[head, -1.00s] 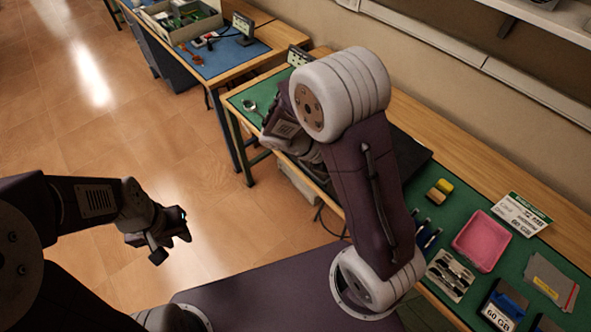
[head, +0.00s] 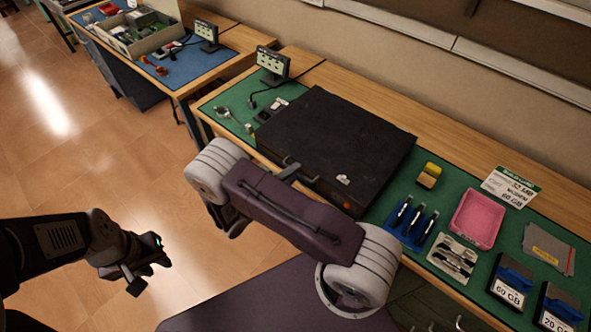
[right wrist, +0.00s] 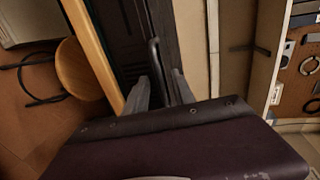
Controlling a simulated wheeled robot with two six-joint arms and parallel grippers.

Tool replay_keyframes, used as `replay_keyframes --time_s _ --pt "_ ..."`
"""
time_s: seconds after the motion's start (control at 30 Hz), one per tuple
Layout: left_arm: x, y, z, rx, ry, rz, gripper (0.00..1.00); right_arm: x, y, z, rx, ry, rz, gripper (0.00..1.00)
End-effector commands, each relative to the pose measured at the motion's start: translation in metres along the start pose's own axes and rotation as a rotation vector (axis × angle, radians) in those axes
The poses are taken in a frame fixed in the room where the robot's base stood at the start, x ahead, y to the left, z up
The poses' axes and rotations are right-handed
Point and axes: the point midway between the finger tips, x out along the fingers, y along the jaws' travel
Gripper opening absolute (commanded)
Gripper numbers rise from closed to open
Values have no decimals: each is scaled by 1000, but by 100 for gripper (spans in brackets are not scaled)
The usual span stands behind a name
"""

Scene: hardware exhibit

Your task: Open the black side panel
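A large black case (head: 335,135) lies flat on the green-topped workbench. Its black side panel (head: 305,178) faces the front of the bench and carries a bar handle (head: 296,166), which also shows in the right wrist view (right wrist: 154,55). My right gripper (head: 285,173) is at this handle, partly hidden behind my own arm. In the right wrist view its two fingers (right wrist: 160,90) stand apart, with the handle's bar between or just beyond them; contact cannot be told. My left gripper (head: 150,268) hangs over the floor at left, empty, fingers apart.
A small display (head: 273,64) stands behind the case's left end. A second bench (head: 165,65) is further left. The floor at left is clear.

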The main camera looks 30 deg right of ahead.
Motion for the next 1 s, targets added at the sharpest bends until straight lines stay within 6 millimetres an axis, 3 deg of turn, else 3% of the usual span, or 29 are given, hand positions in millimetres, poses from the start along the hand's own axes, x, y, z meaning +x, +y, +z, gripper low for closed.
replay_keyframes --time_s 0.13,0.4,0.53,1.0 --pt "-2 0 0 0 0 0 30 16 0 0 0 1 0 31" --pt "-2 0 0 0 0 0 30 19 0 0 0 -1 0 31" --pt "-2 0 0 0 0 0 30 19 0 0 1 -1 1 0" --pt "-2 0 0 0 0 0 30 18 0 0 1 0 1 0"
